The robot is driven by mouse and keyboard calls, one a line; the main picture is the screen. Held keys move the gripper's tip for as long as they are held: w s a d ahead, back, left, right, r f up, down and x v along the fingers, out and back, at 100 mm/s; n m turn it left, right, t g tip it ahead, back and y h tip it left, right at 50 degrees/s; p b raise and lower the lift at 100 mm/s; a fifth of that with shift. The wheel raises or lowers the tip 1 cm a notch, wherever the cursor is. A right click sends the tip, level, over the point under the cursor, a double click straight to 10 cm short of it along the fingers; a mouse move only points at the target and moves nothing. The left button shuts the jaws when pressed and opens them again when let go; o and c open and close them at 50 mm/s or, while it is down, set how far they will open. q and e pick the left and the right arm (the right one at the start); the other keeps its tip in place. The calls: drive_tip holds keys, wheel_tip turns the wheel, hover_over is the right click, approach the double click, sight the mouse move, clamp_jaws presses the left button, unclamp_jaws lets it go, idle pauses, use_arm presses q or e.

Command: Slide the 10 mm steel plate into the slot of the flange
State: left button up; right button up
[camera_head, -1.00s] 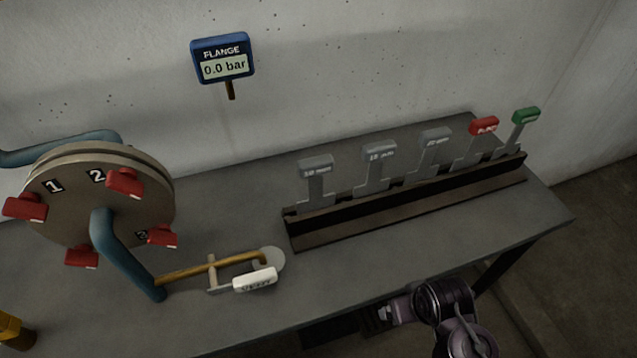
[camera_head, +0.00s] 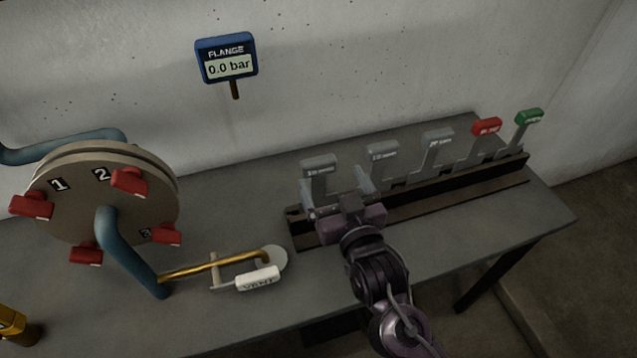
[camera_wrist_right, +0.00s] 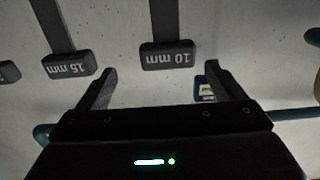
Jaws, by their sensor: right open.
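The 10 mm steel plate (camera_head: 319,165) stands upright at the left end of the dark rack, its grey labelled handle on top. In the right wrist view the 10 mm handle (camera_wrist_right: 168,55) appears upside down between my fingers, just beyond their tips. My right gripper (camera_head: 336,192) is open and empty in front of the plate, and I see no contact. The round brown flange (camera_head: 75,210) stands on the left of the bench, with red clamps and number labels around its face. I cannot make out its slot. My left gripper is not in view.
The rack (camera_head: 440,195) holds other grey plates, a red-handled one (camera_head: 487,127) and a green-handled one (camera_head: 529,117). A wall gauge (camera_head: 227,60) reads 0.0 bar.

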sight(317, 157)
drive_tip(key=shift+w+a+r, duration=0.2)
drive_tip(key=shift+w+r, duration=0.1)
drive_tip(key=p+x, duration=0.1)
drive_tip(key=x, duration=0.2)
drive_tip(key=p+x, duration=0.1)
drive_tip(key=x, duration=0.2)
drive_tip(key=shift+a+r, duration=0.2)
drive_tip(key=shift+a, duration=0.25)
drive_tip(key=shift+w+a+f, duration=0.1)
drive_tip(key=shift+w, duration=0.3)
drive_tip(key=c, duration=1.5)
drive_tip(key=shift+c, duration=0.5)
